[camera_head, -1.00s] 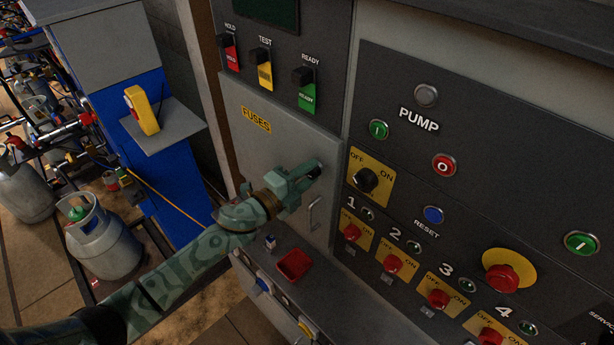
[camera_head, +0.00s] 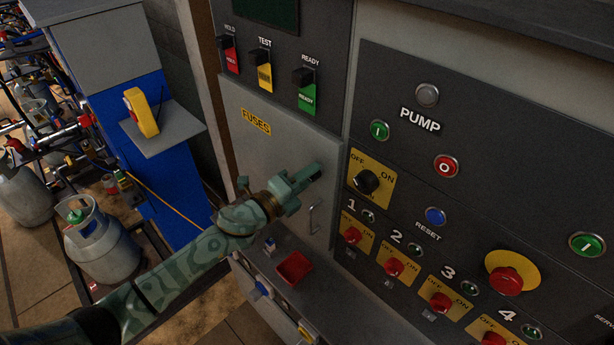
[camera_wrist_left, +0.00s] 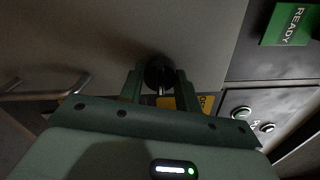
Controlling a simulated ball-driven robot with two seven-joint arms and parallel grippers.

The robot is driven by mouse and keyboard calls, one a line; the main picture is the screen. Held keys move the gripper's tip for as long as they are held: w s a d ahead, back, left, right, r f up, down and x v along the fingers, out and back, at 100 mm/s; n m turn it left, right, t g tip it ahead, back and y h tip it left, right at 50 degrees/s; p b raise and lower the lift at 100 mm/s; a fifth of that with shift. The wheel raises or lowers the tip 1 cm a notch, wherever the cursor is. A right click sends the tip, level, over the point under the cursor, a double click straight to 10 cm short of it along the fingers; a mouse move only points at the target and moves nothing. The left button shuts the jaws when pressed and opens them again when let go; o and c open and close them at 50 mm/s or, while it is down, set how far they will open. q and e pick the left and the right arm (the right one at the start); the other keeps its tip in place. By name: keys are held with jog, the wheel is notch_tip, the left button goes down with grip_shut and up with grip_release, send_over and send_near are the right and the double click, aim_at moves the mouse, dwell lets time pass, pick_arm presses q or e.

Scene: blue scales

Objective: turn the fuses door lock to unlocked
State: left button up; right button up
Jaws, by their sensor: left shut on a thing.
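The grey fuses door (camera_head: 275,145) carries a yellow FUSES label (camera_head: 256,120) in the head view. My left gripper (camera_head: 312,174) is at the right side of this door, below the READY switch. In the left wrist view, the door lock is a round black knob (camera_wrist_left: 158,70) with a small bright metal part beneath it. The two green fingers of my left gripper (camera_wrist_left: 160,84) stand on either side of the knob, shut on it. In the head view the gripper mostly hides the lock, and I cannot read its setting. My right gripper is not in view.
A metal door handle (camera_head: 312,216) sits just below the gripper. Switches marked HOLD, TEST and READY (camera_head: 306,90) are above the door. The pump panel (camera_head: 490,190), with protruding knobs and buttons, is to the right. A red tray (camera_head: 293,268) lies below.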

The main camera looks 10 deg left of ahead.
pick_arm(q)
jog(key=shift+f, duration=0.1)
jog(key=o, duration=1)
jog(key=shift+c, duration=0.2)
jog(key=b+v, duration=0.3)
jog(key=v, duration=1.3)
jog(key=shift+s, duration=0.1)
